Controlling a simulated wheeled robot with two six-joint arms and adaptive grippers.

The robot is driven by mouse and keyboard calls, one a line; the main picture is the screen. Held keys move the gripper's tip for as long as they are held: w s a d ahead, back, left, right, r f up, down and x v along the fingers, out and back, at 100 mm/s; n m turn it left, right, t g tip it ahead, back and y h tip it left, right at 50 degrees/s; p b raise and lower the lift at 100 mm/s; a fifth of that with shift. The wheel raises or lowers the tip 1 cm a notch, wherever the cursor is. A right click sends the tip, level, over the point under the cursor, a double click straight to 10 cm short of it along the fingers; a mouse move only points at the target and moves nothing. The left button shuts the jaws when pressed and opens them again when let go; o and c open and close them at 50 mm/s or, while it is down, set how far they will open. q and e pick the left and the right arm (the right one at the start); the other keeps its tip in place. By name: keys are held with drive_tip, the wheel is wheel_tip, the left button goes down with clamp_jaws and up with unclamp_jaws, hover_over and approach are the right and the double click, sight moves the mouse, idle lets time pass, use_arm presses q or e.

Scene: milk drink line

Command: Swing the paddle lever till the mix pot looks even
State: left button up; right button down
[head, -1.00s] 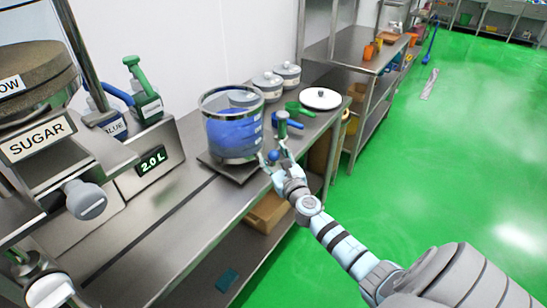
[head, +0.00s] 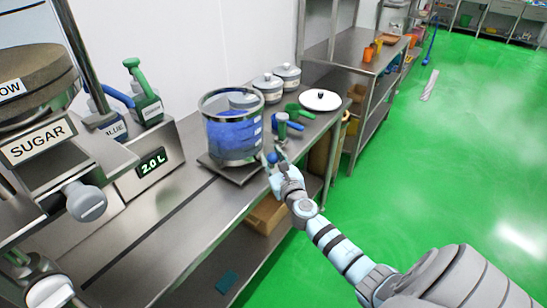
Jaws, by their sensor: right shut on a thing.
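The mix pot (head: 233,131) is a clear, metal-rimmed vessel on a flat dark base on the steel counter. Its contents are blue, with uneven shading: stronger blue higher up and a paler, greyer look lower down. My right gripper (head: 274,160) is at the pot's right front side, shut on the blue knob of the paddle lever (head: 272,157). The fingers hide part of the knob, and the rest of the lever is hard to make out. My left gripper is not in view.
A green-handled tool (head: 283,123) stands just behind my right gripper. A white round lid (head: 320,100) and lidded pots (head: 287,75) are farther back.

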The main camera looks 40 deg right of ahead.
drive_tip(key=shift+s+a+m+g+h, duration=0.15)
drive_tip(key=shift+a+m+g+h, duration=0.2)
drive_tip(key=shift+a+h, duration=0.25)
drive_tip(key=a+m+g+h, duration=0.1)
drive_tip(key=a+h, duration=0.1)
drive_tip(key=a+m+g+h, duration=0.1)
drive_tip(key=a+m+h, duration=0.1)
drive_tip(key=shift+s+a+m+g+h, duration=0.1)
drive_tip(key=shift+a+m+g+h, duration=0.15)
drive_tip(key=shift+a+h, duration=0.05)
drive_tip(key=shift+w+a, duration=0.2)
drive_tip(key=shift+a, duration=0.6)
drive_tip(key=shift+w+a, duration=0.15)
drive_tip(key=shift+a, duration=0.65)
drive_tip(key=c, duration=1.2)
unclamp_jaws()
drive_tip(key=shift+w, duration=0.1)
wheel_tip(320, 180, up, 10)
